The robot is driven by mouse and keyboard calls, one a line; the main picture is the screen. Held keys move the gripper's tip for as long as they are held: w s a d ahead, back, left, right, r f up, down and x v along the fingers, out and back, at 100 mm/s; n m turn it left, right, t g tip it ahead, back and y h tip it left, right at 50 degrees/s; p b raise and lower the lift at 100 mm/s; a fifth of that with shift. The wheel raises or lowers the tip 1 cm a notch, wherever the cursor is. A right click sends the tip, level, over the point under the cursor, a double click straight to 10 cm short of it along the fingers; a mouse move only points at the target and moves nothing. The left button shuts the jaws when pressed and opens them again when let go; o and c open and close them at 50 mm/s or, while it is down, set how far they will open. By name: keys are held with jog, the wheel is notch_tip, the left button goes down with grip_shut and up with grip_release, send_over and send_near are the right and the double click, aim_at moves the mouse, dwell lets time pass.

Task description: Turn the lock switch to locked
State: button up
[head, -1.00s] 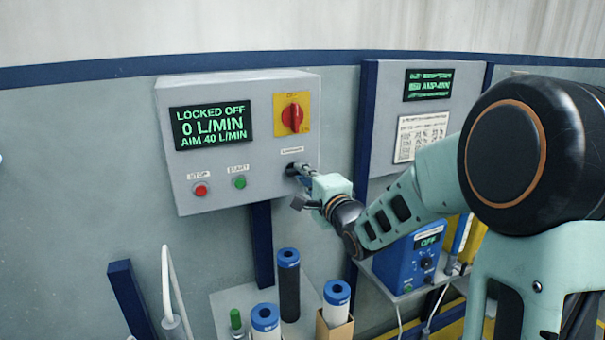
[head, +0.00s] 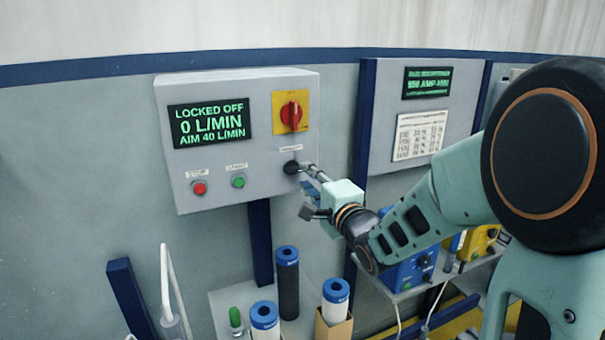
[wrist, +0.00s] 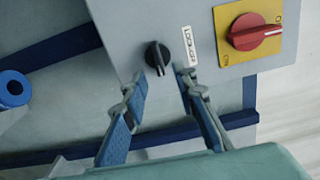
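The lock switch is a small black knob (head: 291,167) at the lower right of a grey control box (head: 225,190). The box's screen (head: 208,122) reads LOCKED OFF, 0 L/MIN, AIM 40 L/MIN. In the wrist view the knob (wrist: 158,56) sits beside a white label (wrist: 187,53) that is partly readable as "LOCK". My gripper (head: 308,178) is just right of and below the knob in the head view. In the wrist view my gripper (wrist: 161,84) is open, its two fingers apart and empty, with the knob beyond the gap between their tips.
A red rotary switch (head: 291,116) on a yellow plate is above the knob. Red (head: 199,188) and green (head: 238,181) buttons are to its left. Blue-topped cylinders (head: 288,285) stand on a shelf below. A second grey panel (head: 425,115) is to the right.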

jog(key=v, duration=0.7)
jog(key=shift+s, duration=0.4)
jog(key=shift+d, duration=0.1)
